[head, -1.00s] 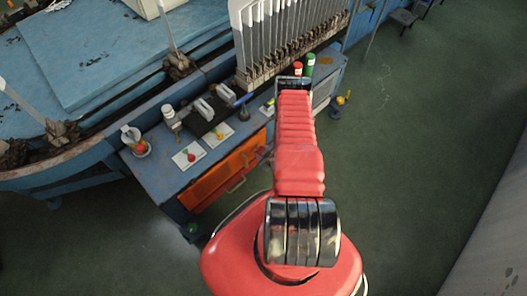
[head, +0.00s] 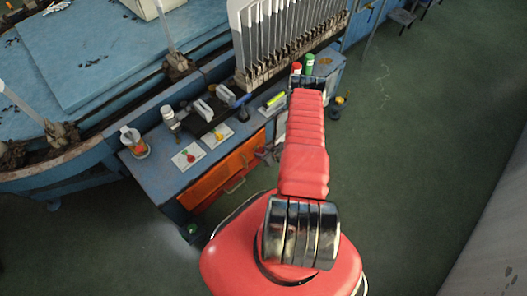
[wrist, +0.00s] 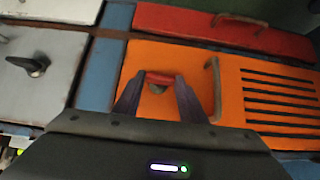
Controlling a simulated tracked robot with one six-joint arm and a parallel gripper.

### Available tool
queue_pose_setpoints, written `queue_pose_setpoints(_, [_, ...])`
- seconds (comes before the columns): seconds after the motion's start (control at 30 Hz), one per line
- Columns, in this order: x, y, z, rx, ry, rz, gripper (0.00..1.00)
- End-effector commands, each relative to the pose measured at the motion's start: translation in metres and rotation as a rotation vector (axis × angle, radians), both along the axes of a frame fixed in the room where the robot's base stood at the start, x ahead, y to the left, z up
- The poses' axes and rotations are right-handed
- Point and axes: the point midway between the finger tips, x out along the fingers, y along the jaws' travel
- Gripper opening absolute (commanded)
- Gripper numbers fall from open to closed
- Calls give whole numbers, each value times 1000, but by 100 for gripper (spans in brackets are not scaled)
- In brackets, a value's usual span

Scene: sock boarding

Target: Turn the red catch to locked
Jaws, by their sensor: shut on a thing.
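The red catch (wrist: 159,77) is a short red bar on the orange panel in the wrist view. It lies roughly level across the picture, slightly tilted. My gripper (wrist: 160,82) has its two dark fingers at the two ends of the bar and is shut on it. The fingers cover the bar's ends, and no locked mark can be made out. In the head view the orange panel (head: 221,176) is on the front of the blue bench. A grey part beside its right end may be my gripper; the catch cannot be made out there.
A bent handle (wrist: 214,88) stands out just right of the catch, with dark slots beyond it. A grey panel with a black knob (wrist: 35,64) is at left. A red panel (wrist: 225,27) is above. Cards with red (head: 189,157) and yellow (head: 218,135) knobs lie on the bench.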

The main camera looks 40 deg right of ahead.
Motion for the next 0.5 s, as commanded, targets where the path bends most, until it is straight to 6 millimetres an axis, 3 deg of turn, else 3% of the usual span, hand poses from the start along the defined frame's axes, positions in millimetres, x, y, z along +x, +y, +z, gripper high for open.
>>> queue_pose_setpoints(0.33, [0, 1, 0, 11, 1, 2, 15])
queue_pose_setpoints(0.37, [0, 1, 0, 11, 1, 2, 38])
queue_pose_setpoints(0.5, [0, 1, 0, 10, 1, 1, 48])
